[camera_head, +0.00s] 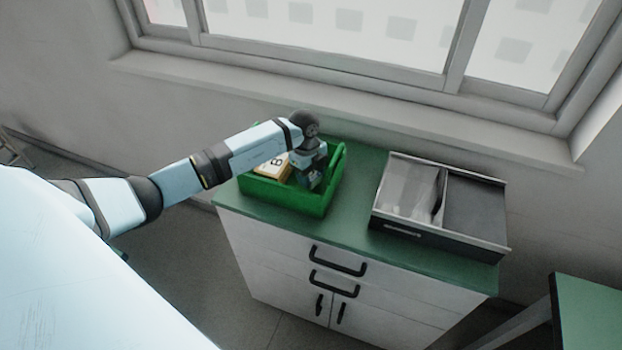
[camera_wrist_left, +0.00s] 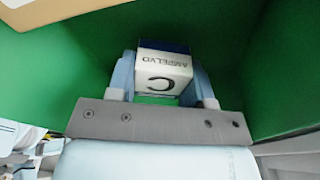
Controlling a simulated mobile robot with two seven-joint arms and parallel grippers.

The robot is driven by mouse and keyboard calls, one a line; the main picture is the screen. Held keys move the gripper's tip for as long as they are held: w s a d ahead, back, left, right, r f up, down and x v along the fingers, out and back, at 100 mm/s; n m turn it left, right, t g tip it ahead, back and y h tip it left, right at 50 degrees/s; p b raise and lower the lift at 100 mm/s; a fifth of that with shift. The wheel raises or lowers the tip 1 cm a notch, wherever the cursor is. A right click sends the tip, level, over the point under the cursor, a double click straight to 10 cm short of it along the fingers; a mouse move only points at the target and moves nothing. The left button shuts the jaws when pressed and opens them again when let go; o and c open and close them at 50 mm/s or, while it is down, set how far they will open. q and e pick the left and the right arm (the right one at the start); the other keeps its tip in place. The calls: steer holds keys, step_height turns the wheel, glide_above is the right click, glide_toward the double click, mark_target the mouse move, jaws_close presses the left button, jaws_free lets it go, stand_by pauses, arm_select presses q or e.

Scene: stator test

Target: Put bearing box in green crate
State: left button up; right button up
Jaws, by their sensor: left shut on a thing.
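The green crate (camera_head: 285,196) stands on the left part of the green cabinet top. My left gripper (camera_head: 312,180) reaches down inside it, at its right side. In the left wrist view, my left gripper (camera_wrist_left: 165,90) is shut on the bearing box (camera_wrist_left: 163,72), a small white and dark blue box with lettering and a large letter. Green crate walls (camera_wrist_left: 230,40) surround it in that view. I cannot tell whether the box touches the crate floor. In the head view the box is mostly hidden by the gripper. My right gripper is not in view.
A tan box with a dark mark (camera_head: 270,168) lies in the crate, left of my gripper. A grey two-part tray (camera_head: 436,239) stands on the right of the cabinet top (camera_head: 355,205). A window sill (camera_head: 330,108) runs behind. Another green surface (camera_head: 590,310) is at lower right.

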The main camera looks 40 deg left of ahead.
arm_select(q)
steer(key=shift+f, duration=0.95)
steer(key=shift+f, duration=0.2)
steer(key=o, duration=0.7)
steer(key=shift+o, duration=0.2)
steer(key=shift+r, duration=0.15)
steer(key=r, duration=0.4)
steer(key=a+r, duration=0.1)
steer(key=r, duration=0.3)
steer(key=r+b, duration=0.1)
steer(key=r, duration=0.3)
steer(key=shift+w+a, duration=0.15)
steer(key=shift+a, duration=0.2)
